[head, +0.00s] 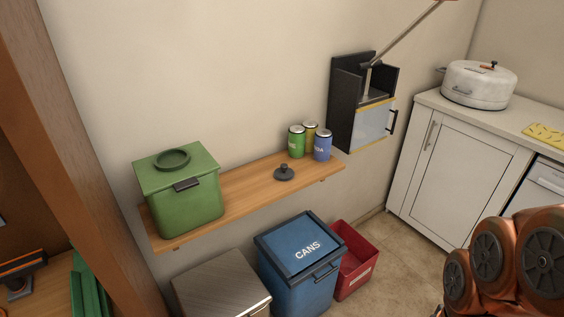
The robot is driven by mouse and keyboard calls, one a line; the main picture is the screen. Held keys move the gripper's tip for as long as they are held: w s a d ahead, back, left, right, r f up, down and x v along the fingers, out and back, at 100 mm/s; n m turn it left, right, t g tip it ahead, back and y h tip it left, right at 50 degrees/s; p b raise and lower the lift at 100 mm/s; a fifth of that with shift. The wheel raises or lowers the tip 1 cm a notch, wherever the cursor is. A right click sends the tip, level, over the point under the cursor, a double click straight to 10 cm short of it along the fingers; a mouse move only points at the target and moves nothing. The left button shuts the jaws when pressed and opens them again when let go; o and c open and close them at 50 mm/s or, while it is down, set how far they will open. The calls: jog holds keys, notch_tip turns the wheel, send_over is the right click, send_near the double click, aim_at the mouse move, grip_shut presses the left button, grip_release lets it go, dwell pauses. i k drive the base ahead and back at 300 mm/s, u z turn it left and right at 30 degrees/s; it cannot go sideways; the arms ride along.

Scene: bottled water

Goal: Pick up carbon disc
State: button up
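A small dark grey disc with a raised knob (284,174), which looks like the carbon disc, lies flat on the wooden wall shelf (244,189), near its front edge. It sits between the green box and a group of cans, touching neither. Part of my copper-coloured arm shows at the lower right, well away from the shelf. My gripper is not in view.
On the shelf stand a green lidded box (180,195) and three cans: green (297,142), yellow (311,131) and blue (322,147). Below are a blue CANS bin (300,265), a metal-lidded bin (222,286) and a red bin (357,262). A white cabinet (452,170) stands right.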

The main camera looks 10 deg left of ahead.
aim_at(283, 174)
jog(key=u, duration=0.7)
jog(key=i, duration=0.8)
jog(key=u, duration=0.9)
